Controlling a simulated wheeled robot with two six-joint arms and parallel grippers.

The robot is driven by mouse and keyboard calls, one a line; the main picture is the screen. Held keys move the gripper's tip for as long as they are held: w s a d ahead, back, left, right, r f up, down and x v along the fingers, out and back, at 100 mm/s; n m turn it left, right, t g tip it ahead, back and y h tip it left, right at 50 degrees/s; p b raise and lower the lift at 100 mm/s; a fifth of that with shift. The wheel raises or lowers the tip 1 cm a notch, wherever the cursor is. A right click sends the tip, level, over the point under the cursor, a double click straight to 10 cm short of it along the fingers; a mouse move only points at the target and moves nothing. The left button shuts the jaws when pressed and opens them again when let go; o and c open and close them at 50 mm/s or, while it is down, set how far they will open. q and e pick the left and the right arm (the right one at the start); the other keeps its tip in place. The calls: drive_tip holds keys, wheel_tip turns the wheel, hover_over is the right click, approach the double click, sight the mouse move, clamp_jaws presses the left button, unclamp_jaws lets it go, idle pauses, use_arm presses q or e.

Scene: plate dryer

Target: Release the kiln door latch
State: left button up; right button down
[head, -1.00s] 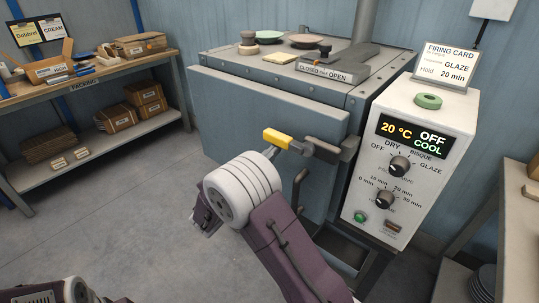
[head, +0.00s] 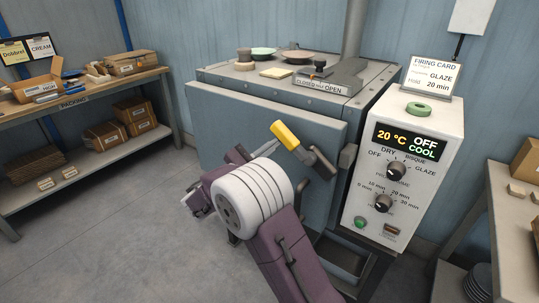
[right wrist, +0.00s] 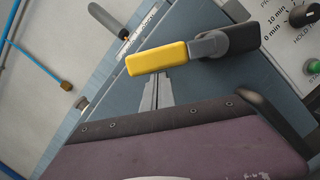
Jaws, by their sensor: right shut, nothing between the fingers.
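The kiln door (head: 230,115) is the blue-grey front panel, and it looks closed or nearly so. Its latch lever has a yellow grip (head: 285,134) at the upper left and a dark bar (head: 318,165) slanting down to the right. The bar's lower end appears left of the grey catch (head: 347,157) at the door's edge. My right gripper (head: 266,148) is shut and empty, its tips at the underside of the grip. In the right wrist view the closed fingers (right wrist: 157,92) end just below the yellow grip (right wrist: 157,58); contact is hard to tell. My left gripper is not in view.
The white control box (head: 400,175) stands right of the kiln and reads 20 °C, OFF, COOL. The kiln top holds several small dishes and a closed/open slider (head: 322,82). A packing bench (head: 90,92) stands left, a shelf (head: 505,210) right. Floor at left is clear.

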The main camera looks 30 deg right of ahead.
sight(280, 136)
drive_tip(key=shift+s+r+m+g, duration=0.3)
drive_tip(key=shift+r+m, duration=0.4)
drive_tip(key=shift+m, duration=0.3)
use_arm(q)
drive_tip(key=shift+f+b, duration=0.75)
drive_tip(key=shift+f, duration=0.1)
use_arm(e)
drive_tip(key=shift+s+d+r+m+g+y, duration=0.2)
drive_tip(key=shift+s+r+m, duration=0.15)
drive_tip(key=shift+r+m, duration=0.45)
drive_tip(key=shift+s+d+r+m+g+y, duration=0.1)
drive_tip(key=shift+s+d+r+m+g, duration=0.25)
drive_tip(key=shift+m, duration=0.75)
drive_tip(key=shift+a+r, duration=0.15)
drive_tip(key=shift+a, duration=0.05)
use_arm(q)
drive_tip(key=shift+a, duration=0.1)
use_arm(e)
drive_tip(key=shift+w, duration=0.1)
